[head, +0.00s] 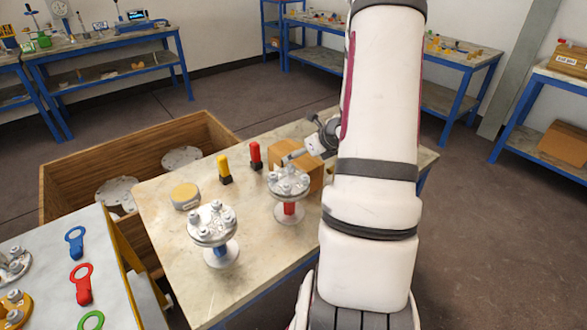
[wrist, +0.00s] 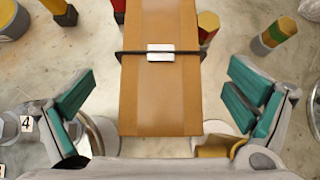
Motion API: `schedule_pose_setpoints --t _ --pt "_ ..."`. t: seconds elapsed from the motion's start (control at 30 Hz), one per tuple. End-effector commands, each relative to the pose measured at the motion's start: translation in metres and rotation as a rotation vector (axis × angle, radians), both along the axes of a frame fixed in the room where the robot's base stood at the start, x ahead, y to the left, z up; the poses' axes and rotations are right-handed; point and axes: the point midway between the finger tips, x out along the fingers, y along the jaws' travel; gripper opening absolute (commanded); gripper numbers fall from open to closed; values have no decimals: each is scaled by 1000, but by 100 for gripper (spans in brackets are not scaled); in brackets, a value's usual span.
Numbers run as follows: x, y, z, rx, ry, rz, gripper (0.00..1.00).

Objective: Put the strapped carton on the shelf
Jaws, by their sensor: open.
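The strapped carton (head: 311,170) is a brown box on the pale worktable, partly hidden behind my arm in the head view. In the wrist view the carton (wrist: 160,95) runs lengthwise up the middle, with a dark strap and a silver buckle across it. My gripper (wrist: 163,97) is open, with one teal-padded finger on each side of the carton and a visible gap to both its sides. A blue-framed shelf unit (head: 525,126) stands at the right edge, with a brown carton on its top and another on its lower shelf.
Two flanged vessels (head: 214,226) stand near the carton, one close in front of it. Red (head: 255,156) and yellow (head: 224,168) posts stand left of it. A wooden crate (head: 60,180) lies beyond the table's left side. Floor between worktable and shelf unit is clear.

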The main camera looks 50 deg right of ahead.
Motion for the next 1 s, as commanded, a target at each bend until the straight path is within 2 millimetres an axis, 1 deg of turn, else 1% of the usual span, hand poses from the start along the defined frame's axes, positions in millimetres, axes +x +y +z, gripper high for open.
schedule_pose_setpoints --t 0.17,0.5,0.6,0.8,0.83,0.87,0.9,0.97,1.0 --pt "7 -1 -7 2 1 1 98" --pt "38 -10 -37 1 0 2 98" --pt "41 -10 -39 0 0 1 98" --pt "42 -10 -40 -1 0 1 98" --pt "42 -10 -40 -1 0 1 94" --pt "41 -10 -40 -1 0 1 87" --pt "41 -10 -40 -1 0 1 78" --pt "41 -10 -40 -1 0 1 64" --pt "41 -10 -39 -1 0 1 55"
